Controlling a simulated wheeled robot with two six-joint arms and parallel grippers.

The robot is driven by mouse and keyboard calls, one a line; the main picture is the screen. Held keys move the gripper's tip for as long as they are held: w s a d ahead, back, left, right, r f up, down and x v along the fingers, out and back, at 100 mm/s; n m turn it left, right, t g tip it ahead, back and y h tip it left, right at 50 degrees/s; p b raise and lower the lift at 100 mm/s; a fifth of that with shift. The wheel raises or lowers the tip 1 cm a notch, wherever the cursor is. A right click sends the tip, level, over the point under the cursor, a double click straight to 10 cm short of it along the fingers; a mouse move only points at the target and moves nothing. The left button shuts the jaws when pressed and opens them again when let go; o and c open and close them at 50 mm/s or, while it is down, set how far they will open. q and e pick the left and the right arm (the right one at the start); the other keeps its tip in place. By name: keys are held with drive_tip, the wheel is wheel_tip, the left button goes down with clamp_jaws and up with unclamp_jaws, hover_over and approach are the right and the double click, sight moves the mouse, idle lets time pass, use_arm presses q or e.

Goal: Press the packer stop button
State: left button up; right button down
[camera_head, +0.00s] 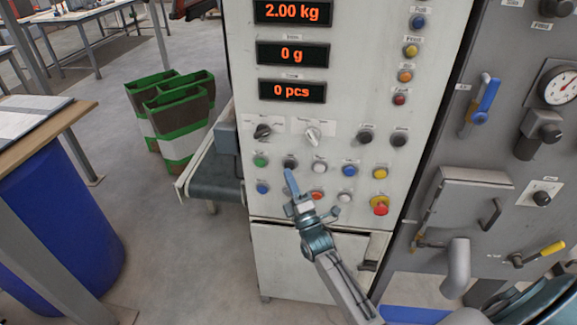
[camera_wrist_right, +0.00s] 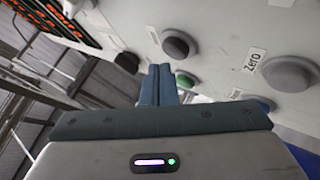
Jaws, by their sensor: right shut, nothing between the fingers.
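The control panel (camera_head: 240,130) is a pale cabinet front with rows of small coloured buttons. A dark grey button (camera_head: 290,162) sits in the upper row, between a green button (camera_head: 260,161) and a white one (camera_head: 319,166). Which is the packer stop button I cannot tell, as the small labels are unreadable. My right gripper (camera_head: 289,174) is shut and empty, its fingertips just below the grey button; contact is not clear. In the right wrist view, the shut fingers (camera_wrist_right: 158,84) point toward the panel beside a green button (camera_wrist_right: 186,80). My left gripper is not in view.
A red mushroom button on a yellow base (camera_head: 379,206) is at the panel's lower right. A blue button (camera_head: 262,188) and an orange-red one (camera_head: 317,195) flank my gripper. A conveyor (camera_head: 213,172) stands left of the cabinet; a grey valve panel (camera_head: 480,150) stands right.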

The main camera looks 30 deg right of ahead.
drive_tip(key=s+a+p, duration=0.2)
drive_tip(key=s+a, duration=0.1)
drive_tip(key=s, duration=0.2)
drive_tip(key=shift+a, duration=0.2)
idle(0.5)
idle(0.6)
